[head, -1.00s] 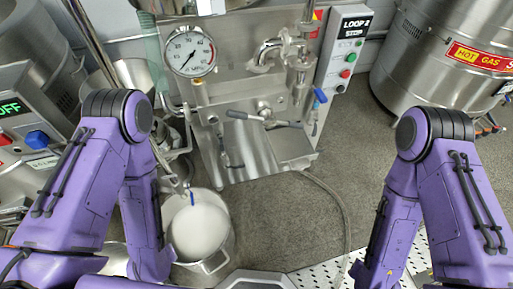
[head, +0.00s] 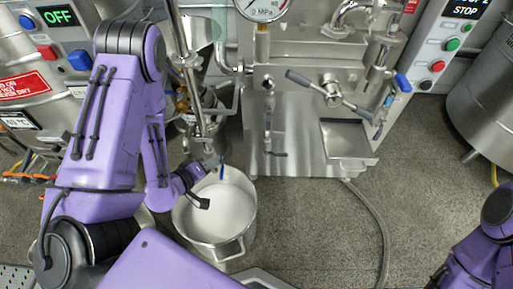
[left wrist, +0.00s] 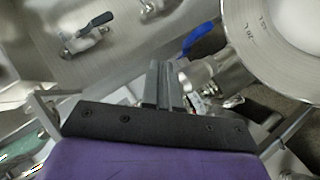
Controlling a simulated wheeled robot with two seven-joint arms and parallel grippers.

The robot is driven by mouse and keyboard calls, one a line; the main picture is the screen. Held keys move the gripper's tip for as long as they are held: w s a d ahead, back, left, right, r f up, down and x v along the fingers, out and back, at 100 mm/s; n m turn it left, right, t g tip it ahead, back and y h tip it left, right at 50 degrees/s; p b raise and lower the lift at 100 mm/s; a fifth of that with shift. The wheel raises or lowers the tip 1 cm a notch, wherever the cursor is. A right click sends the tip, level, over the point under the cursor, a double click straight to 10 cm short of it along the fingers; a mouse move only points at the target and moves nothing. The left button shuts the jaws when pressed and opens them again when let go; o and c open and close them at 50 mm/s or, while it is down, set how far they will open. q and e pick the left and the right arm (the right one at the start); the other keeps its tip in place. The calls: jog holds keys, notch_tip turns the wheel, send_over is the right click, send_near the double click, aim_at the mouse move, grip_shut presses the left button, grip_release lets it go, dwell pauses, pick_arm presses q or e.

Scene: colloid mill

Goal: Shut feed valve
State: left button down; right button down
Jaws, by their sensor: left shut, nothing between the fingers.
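A valve with a blue lever (head: 221,170) sits on a steel pipe at the rim of the pot with white contents; no label shows whether it is the feed valve. In the left wrist view the blue lever (left wrist: 199,38) slants up and right beside a steel fitting (left wrist: 207,72). My left gripper (head: 203,203) is over the left part of the pot in the head view, left of and below the lever. Its fingers (left wrist: 165,85) are together and empty, left of the lever and apart from it in the picture. My right gripper is out of view.
The steel pot (head: 246,214) stands on the floor. A hose (head: 383,225) lies on the floor right. Open floor (head: 440,165) lies between mill and right tank.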

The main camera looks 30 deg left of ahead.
aim_at(268, 125)
pick_arm(q)
jog(key=n+t+h+b, duration=0.1)
jog(key=r+n+t+h+b, duration=0.1)
jog(key=h+b, duration=0.1)
jog(key=n+t+h+b, duration=0.1)
jog(key=t+b, duration=0.1)
jog(key=shift+a+r, duration=0.2)
jog(key=shift+a, duration=0.1)
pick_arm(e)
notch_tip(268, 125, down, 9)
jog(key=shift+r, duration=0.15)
